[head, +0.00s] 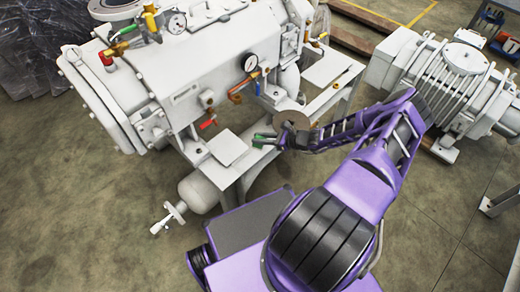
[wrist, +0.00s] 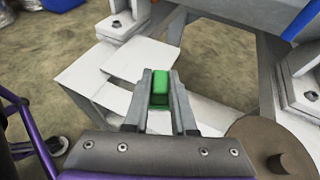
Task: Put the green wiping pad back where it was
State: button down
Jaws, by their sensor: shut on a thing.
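The green wiping pad (wrist: 160,92) sits between the two grey fingers of my gripper (wrist: 161,80) in the wrist view. The gripper is shut on it, and the fingers hide its sides. In the head view the pad (head: 262,140) shows as a small green patch at the tip of my gripper (head: 265,141), just right of a square white plate (head: 229,147). In the wrist view this plate (wrist: 140,62) lies beyond the fingertips. I cannot tell whether the pad touches the white surface under it.
A brown-grey disc with a knob (wrist: 262,148) is close to the right of my gripper. The large white vacuum machine (head: 215,65), with gauges and coloured valves, stands behind. A ribbed motor unit (head: 450,80) stands at the right. The floor at the lower left (head: 70,210) is clear.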

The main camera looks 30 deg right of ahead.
aim_at(260, 146)
notch_tip(260, 146, down, 5)
jog(key=shift+f+b, duration=0.1)
jog(key=shift+b, duration=0.5)
jog(key=c, duration=0.7)
grip_release()
jog(key=shift+f, duration=0.1)
jog(key=shift+c, duration=0.2)
jog(key=p+v, duration=0.1)
jog(key=v, duration=1.1)
